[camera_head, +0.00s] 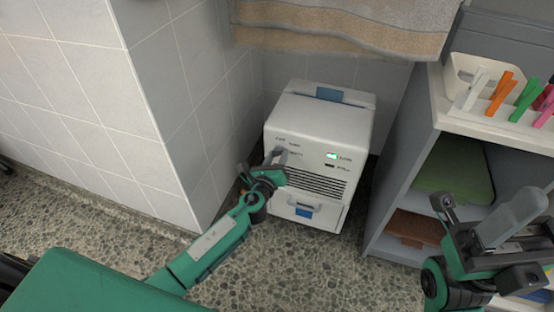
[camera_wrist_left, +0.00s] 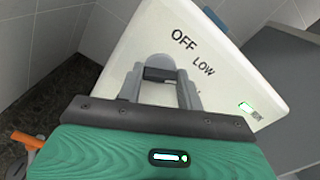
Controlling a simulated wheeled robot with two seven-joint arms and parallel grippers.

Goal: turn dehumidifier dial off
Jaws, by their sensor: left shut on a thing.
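The white dehumidifier (camera_head: 318,120) stands on the floor in the corner, its front facing me. In the left wrist view its panel (camera_wrist_left: 150,40) shows the words OFF and LOW above the dial area. My left gripper (camera_head: 279,160) is at the upper left of that front. Its grey fingers (camera_wrist_left: 160,85) are shut on the dial (camera_wrist_left: 158,62), which they largely hide, so I cannot read the pointer. A green indicator light (camera_head: 331,156) is lit to the right of the dial. My right gripper (camera_head: 490,230) is away at the lower right; its jaw state is unclear.
A grey shelf unit (camera_head: 400,165) stands close on the right, with a holder of coloured items (camera_head: 490,95) on top. A tiled wall (camera_head: 160,110) juts out at left. A towel (camera_head: 350,25) hangs above. Speckled floor (camera_head: 330,270) lies clear in front.

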